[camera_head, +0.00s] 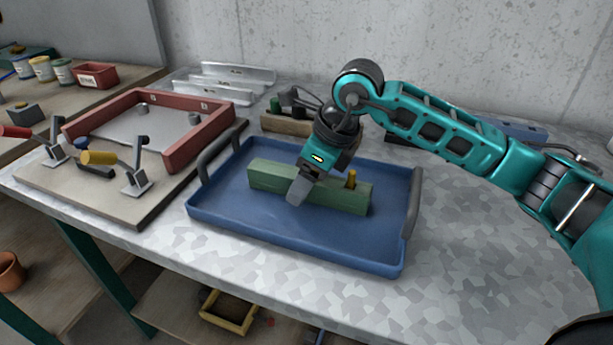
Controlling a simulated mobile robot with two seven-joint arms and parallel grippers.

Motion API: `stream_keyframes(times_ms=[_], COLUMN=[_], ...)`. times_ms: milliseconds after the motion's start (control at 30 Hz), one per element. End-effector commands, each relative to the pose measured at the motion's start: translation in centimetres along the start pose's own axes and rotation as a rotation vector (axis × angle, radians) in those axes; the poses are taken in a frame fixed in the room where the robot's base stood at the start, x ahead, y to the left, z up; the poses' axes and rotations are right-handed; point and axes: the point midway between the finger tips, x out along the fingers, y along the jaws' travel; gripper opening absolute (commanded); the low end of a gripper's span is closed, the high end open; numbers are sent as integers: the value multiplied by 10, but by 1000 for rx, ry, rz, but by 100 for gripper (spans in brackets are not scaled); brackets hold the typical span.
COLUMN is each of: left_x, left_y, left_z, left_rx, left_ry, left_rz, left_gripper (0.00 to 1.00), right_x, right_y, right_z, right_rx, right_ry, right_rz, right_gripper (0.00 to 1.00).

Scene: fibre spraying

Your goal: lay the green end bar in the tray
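The green end bar (340,195) is a long green block with a short brass pin near its right end. It shows over the floor of the blue tray (230,217), lengthwise across it; I cannot tell for certain whether it rests on the floor. The tray has a grey handle at each short side. My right gripper (300,188) points down at the middle of the bar. One grey finger shows in front of the bar's near face. The other finger is hidden, so its grip on the bar is unclear. My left gripper is out of view.
A board with a red frame (180,150) and toggle clamps (128,165) stands left of the tray. Clear metal-like pieces (225,80) and a wooden block with tools (285,123) are behind. The bench (470,240) is clear right of the tray.

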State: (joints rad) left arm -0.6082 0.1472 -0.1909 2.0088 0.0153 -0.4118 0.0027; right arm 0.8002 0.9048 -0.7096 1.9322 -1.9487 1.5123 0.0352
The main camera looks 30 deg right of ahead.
Motion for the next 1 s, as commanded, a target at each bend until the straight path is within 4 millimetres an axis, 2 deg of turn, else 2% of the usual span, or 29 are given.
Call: stream_keyframes(times_ms=[200, 333, 700, 833, 1000], left_x=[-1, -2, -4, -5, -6], left_y=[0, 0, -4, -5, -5], left_z=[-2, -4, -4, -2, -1], left_rx=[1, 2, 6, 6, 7], left_ry=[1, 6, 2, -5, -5], left_rz=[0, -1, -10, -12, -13], left_gripper=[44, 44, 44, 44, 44], right_x=[-1, -10, -88, -108, -121], right_y=[0, -1, -1, 0, 0], right_z=[1, 2, 2, 2, 1], right_rx=[0, 0, 0, 0, -1], right_ry=[0, -2, -3, -2, -1], right_rz=[0, -2, -4, -2, 0], right_gripper=[68, 68, 68, 68, 68])
